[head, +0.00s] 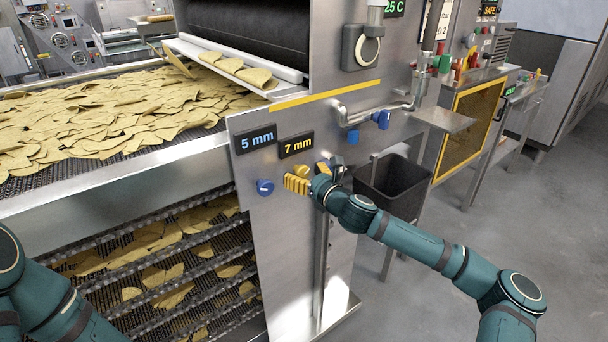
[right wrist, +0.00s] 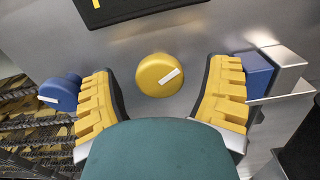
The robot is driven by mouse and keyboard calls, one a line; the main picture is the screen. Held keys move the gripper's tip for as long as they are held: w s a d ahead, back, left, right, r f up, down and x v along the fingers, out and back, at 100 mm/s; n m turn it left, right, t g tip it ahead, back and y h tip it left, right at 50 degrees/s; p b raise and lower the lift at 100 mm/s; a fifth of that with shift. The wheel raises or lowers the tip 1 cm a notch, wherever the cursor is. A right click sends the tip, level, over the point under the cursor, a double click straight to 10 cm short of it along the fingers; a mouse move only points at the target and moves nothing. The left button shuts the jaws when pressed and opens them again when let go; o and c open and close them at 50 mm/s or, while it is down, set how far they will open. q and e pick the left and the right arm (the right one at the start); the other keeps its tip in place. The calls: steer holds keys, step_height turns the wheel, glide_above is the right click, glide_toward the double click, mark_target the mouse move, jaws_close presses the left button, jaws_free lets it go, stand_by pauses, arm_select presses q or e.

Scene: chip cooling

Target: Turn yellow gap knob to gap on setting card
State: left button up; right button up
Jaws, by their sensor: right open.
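The yellow gap knob (right wrist: 158,74) is round with a white pointer mark tilted up to the right. In the head view the knob (head: 302,170) shows small under the display reading "7 mm" (head: 297,145) in yellow. My right gripper (head: 309,178) is at the panel with its yellow-padded fingers open. In the right wrist view the fingers of my right gripper (right wrist: 165,95) stand either side of the knob, with gaps on both sides. A partly cut-off white card (head: 434,18) ends in "D 2"; I cannot tell whether it is the setting card. My left gripper is out of view.
A blue knob (head: 265,187) sits left of the fingers, under a blue "5 mm" display (head: 254,138). The chip conveyor (head: 110,175) is at left.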

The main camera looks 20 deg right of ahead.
steer(key=c, duration=1.2)
